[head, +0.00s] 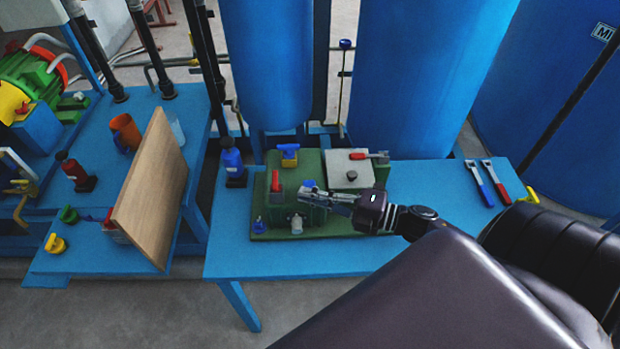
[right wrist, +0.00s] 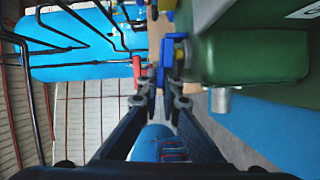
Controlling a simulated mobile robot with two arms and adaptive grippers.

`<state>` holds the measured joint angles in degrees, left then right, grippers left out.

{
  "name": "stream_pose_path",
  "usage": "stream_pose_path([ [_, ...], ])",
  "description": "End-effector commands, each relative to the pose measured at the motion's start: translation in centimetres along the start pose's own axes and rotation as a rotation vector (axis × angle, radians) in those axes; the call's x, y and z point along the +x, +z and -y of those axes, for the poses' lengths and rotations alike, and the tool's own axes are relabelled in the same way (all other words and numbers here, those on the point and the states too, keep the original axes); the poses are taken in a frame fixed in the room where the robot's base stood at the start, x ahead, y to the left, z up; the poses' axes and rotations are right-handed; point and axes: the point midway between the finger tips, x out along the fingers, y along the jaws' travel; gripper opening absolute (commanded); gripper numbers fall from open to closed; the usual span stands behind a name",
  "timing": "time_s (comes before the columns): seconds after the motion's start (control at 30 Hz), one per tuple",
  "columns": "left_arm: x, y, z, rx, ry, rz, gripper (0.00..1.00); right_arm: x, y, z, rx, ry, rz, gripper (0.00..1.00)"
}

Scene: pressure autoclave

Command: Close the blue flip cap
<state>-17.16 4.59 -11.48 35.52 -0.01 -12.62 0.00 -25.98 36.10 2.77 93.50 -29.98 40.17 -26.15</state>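The blue flip cap (head: 308,183) is on the top of the green unit (head: 258,195), on the blue table. In the right wrist view the blue cap (right wrist: 163,72) stands upright beside a yellow stem on the green body. My right gripper (head: 305,195) reaches in from the right over the green unit. In the right wrist view its fingertips (right wrist: 162,88) are a little apart, close to the lower end of the cap. Whether they touch it I cannot tell. My left gripper is in neither view.
A red lever (head: 276,181), a blue-yellow valve (head: 289,153) and a light box with a red handle (head: 348,172) crowd the unit. A grey cylinder (head: 297,225) sits at its front. Two wrenches (head: 486,182) lie at the table's right. The table's front strip is clear.

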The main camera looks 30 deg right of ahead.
Motion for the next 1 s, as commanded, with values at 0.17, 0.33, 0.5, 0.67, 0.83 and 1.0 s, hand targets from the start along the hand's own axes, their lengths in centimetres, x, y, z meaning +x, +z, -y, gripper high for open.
stream_pose_path([
  [0.17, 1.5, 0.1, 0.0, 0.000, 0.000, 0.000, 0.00, 0.0, 0.0, 0.8, -0.065, 0.026, 0.000, 0.00],
  [0.33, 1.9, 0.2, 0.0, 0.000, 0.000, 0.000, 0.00, 0.0, -0.1, 0.8, -0.099, 0.039, -0.002, 0.00],
  [0.5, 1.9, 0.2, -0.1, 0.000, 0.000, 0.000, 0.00, 0.0, -0.1, 0.8, -0.109, 0.043, -0.002, 0.00],
  [0.67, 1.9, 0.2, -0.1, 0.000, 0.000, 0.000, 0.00, 0.0, -0.1, 0.7, -0.109, 0.043, -0.002, 0.00],
  [0.83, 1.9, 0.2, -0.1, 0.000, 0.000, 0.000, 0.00, 0.0, -0.1, 0.8, -0.109, 0.043, -0.002, 0.08],
  [1.0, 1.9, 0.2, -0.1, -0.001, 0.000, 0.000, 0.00, 0.0, -0.1, 0.7, -0.108, 0.043, -0.001, 0.23],
])
